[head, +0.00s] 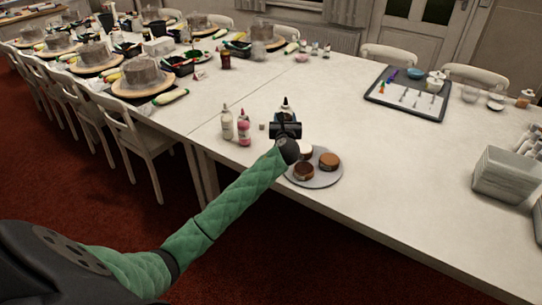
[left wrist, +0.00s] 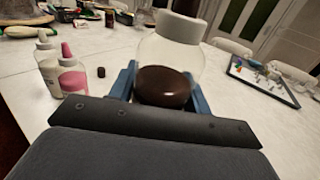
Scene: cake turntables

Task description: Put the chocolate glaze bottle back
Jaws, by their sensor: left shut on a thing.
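My left gripper (head: 285,130) is shut on the chocolate glaze bottle (head: 285,105), beyond the back left of a grey plate (head: 317,182). In the left wrist view the blue fingers of the gripper (left wrist: 163,90) lie on both sides of the bottle (left wrist: 165,58). It has dark brown glaze low down, a clear body and a pale top. My gripper hides its base, so I cannot tell whether it touches the table. A white bottle (head: 227,124) and a pink bottle (head: 243,130) stand to its left. My right gripper is out of view.
Several small round cakes (head: 329,160) sit on the plate. A small brown block (head: 262,126) lies between the pink bottle and my gripper. A dark-edged tray (head: 407,99) lies at back right, a grey box (head: 508,178) far right. The table between is clear.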

